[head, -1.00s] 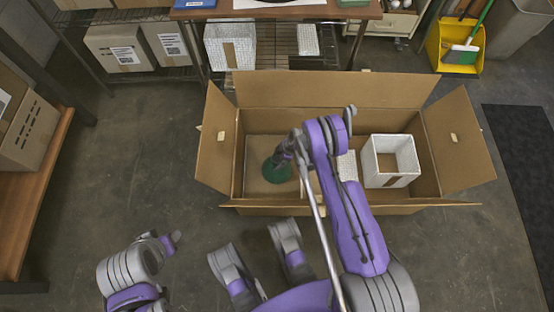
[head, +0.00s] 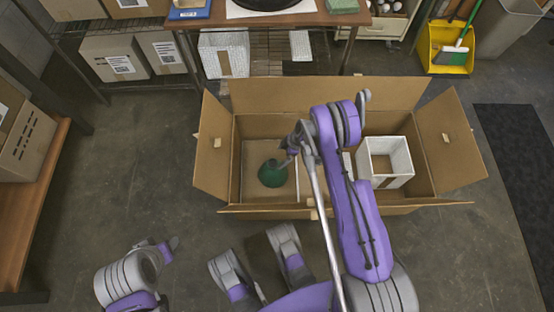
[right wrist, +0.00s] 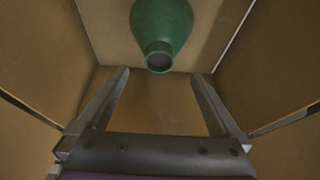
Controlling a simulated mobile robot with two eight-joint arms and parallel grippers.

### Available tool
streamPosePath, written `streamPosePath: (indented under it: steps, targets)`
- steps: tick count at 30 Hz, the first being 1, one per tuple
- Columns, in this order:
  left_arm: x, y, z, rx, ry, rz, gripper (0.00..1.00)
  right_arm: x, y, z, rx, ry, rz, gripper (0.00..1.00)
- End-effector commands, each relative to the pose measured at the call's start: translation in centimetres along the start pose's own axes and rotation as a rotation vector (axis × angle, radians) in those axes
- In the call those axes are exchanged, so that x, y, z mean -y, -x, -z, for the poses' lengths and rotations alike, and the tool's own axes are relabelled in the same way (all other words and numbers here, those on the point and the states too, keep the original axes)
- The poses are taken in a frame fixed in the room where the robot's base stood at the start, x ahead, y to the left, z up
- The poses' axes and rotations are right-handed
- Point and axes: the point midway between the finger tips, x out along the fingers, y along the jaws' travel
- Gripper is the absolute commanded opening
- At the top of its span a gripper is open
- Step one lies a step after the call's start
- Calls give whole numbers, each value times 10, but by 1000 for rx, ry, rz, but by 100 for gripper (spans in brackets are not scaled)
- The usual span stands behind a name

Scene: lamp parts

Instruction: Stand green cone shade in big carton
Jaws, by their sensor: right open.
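The green cone shade (head: 272,174) stands on the floor of the big carton (head: 262,212), in its left part. In the right wrist view the shade (right wrist: 162,30) shows its narrow open neck towards the camera, ahead of the fingertips. My right gripper (head: 288,157) is over the left part of the carton, close to the shade in the head view. In the right wrist view its two fingers (right wrist: 160,80) are wide apart with nothing between them. Of my left arm, only a part shows at the lower left of the head view; its gripper cannot be made out.
A white open box (head: 402,158) stands in the carton's right part. The carton's flaps are spread outward. A table (head: 300,18) and a shelf with boxes are behind it. A yellow dustpan bin (head: 432,58) is at the back right. The floor left of the carton is clear.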

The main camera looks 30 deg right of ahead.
Motion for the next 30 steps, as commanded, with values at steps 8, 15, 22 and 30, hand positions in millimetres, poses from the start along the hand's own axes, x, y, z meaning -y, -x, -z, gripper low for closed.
streamPosePath:
  steps: [8,15,22,30]
  targets:
    - [0,5,1,-1,0,0,50,-1,31,6,4,-13,-3,100]
    - [0,5,1,-1,0,0,50,2,109,60,53,-174,-43,100]
    - [0,5,1,-1,0,0,50,36,202,113,98,-390,-119,100]
    - [0,5,1,-1,0,0,50,108,290,145,110,-634,-226,100]
